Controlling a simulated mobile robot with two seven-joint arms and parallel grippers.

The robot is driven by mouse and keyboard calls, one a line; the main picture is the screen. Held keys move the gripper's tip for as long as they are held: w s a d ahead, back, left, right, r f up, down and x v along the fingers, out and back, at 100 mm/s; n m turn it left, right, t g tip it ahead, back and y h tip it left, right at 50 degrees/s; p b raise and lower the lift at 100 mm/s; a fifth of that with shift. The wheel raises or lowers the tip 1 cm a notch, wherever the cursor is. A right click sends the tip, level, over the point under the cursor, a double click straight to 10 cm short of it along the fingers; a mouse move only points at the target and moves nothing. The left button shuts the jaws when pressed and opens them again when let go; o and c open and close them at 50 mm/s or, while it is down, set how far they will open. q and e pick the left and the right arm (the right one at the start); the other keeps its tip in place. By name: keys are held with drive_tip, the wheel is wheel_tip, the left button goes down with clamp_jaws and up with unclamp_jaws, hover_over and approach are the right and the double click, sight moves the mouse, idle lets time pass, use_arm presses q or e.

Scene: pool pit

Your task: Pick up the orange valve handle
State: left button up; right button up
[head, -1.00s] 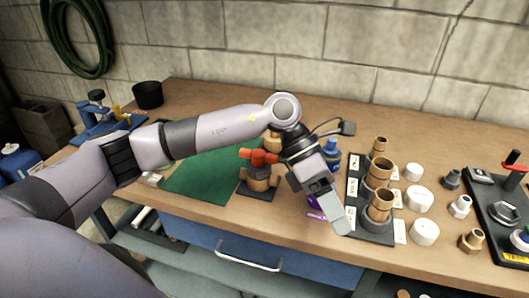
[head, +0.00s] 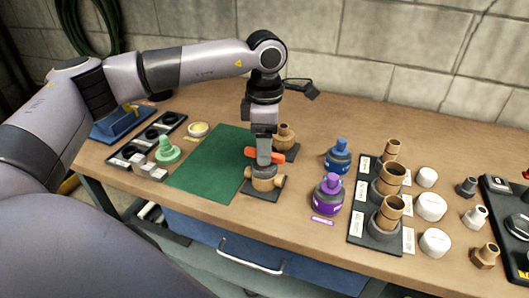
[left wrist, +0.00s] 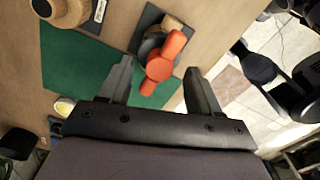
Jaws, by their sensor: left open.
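The orange valve handle (head: 277,158) sits on top of a brass valve body (head: 264,180) on a small dark base plate. In the left wrist view the orange handle (left wrist: 162,66) lies between the fingers, nearer the left finger. My left gripper (head: 264,155) points down over the valve, and its finger hides part of the handle in the head view. In the left wrist view the left gripper (left wrist: 158,90) is open, with gaps between both fingers and the handle. My right gripper is not in view.
A green mat (head: 215,165) lies left of the valve. A black rack (head: 352,226) of brass fittings is farther right. Another brass fitting (head: 285,138) stands just behind.

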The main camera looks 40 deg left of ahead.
use_arm(q)
drive_tip(key=shift+f, duration=0.95)
drive_tip(key=c, duration=1.1)
drive_tip(key=shift+w+r, duration=0.1)
drive_tip(key=shift+r, duration=0.05)
